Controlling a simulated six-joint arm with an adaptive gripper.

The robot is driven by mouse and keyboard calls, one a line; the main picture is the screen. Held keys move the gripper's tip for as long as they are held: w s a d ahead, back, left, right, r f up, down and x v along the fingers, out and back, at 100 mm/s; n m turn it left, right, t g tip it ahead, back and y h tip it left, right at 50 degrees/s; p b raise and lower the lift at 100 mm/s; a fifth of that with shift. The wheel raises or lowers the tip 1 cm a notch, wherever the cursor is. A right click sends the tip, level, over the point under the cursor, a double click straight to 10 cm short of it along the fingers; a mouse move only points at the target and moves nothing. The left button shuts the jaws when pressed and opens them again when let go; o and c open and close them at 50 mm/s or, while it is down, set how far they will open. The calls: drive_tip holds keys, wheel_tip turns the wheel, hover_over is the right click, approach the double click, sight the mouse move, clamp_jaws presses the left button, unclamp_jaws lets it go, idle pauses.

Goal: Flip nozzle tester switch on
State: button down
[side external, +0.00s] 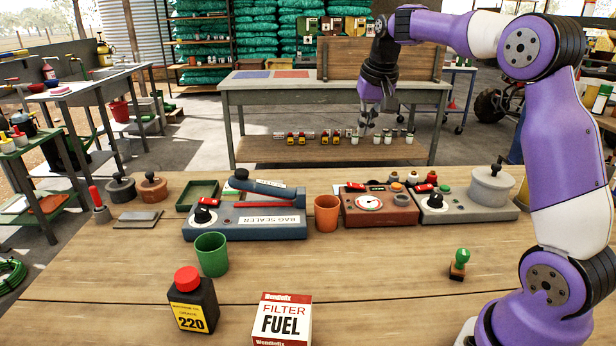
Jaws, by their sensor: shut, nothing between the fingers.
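A red-brown box with a round white dial gauge (369,202), which looks like the nozzle tester (380,219), stands at the back of the wooden bench, right of centre.
A blue bag sealer (272,222) and an orange cup (327,213) stand left of the tester. A grey device (463,208) with a lidded pot (490,186) stands close on its right. A green cup (211,254), black bottle (193,302), fuel filter box (282,319) and green-topped stamp (459,264) are nearer.

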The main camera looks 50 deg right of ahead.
sight(351, 184)
drive_tip(key=shift+w+d+f+m, duration=0.2)
drive_tip(key=shift+d+f, duration=0.05)
drive_tip(key=shift+d, duration=0.25)
drive_tip(key=shift+w+d+f+m, duration=0.15)
drive_tip(key=shift+d+f+m, duration=0.05)
drive_tip(key=shift+d, duration=0.25)
drive_tip(key=x, duration=0.8)
drive_tip(key=a+x, duration=0.1)
drive_tip(key=x, duration=0.3)
drive_tip(key=shift+s+d+f, duration=0.1)
drive_tip(key=shift+s+f, duration=0.1)
drive_tip(key=shift+f, duration=0.35)
drive_tip(key=shift+w+f, duration=0.1)
drive_tip(key=shift+f, duration=0.4)
drive_tip(key=shift+w+a+f, duration=0.2)
drive_tip(key=shift+a+f, duration=0.05)
drive_tip(key=shift+f, duration=0.15)
drive_tip(key=shift+s+d, duration=0.1)
drive_tip(key=shift+s, duration=0.05)
